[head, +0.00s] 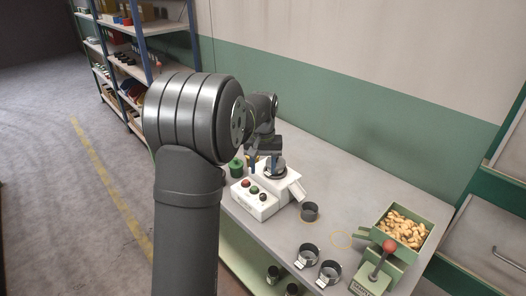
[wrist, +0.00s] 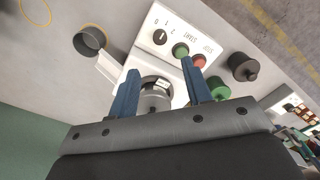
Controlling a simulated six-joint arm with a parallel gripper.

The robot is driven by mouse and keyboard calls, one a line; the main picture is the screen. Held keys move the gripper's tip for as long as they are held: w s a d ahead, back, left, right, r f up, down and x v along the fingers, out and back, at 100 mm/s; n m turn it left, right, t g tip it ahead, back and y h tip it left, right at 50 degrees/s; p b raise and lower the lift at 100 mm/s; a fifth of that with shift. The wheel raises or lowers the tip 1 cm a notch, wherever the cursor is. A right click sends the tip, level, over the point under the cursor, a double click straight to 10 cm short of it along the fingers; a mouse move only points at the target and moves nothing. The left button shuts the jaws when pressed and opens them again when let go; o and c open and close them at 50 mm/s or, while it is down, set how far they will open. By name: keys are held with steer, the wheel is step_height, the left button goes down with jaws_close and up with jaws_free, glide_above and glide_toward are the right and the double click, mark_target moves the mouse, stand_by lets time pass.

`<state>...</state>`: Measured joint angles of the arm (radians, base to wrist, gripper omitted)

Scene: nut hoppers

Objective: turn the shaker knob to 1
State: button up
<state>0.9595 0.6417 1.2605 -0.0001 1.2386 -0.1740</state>
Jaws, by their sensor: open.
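The shaker's white control box (head: 254,203) stands on the bench, with a red, a green and a dark control on its top. A metal cylinder (wrist: 155,97) on the shaker shows between the fingers.
A dark cup (head: 310,212) stands right of the shaker. A wall is behind the bench.

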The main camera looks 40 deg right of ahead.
step_height(320, 180, up, 6)
glide_above(263, 195)
steer(key=shift+r, duration=0.1)
stand_by(0.6)
step_height(263, 195, down, 18)
steer(key=shift+r, duration=0.25)
stand_by(0.4)
steer(key=shift+r, duration=0.1)
steer(key=shift+f, duration=0.25)
steer(key=shift+r+n, duration=0.15)
steer(key=shift+n, duration=0.55)
steer(key=n, duration=0.7)
steer(key=shift+w+d+r+n, duration=0.1)
steer(key=shift+r+n, duration=0.2)
steer(key=shift+r, duration=0.05)
step_height(263, 195, up, 8)
steer(key=shift+r, duration=0.25)
stand_by(1.1)
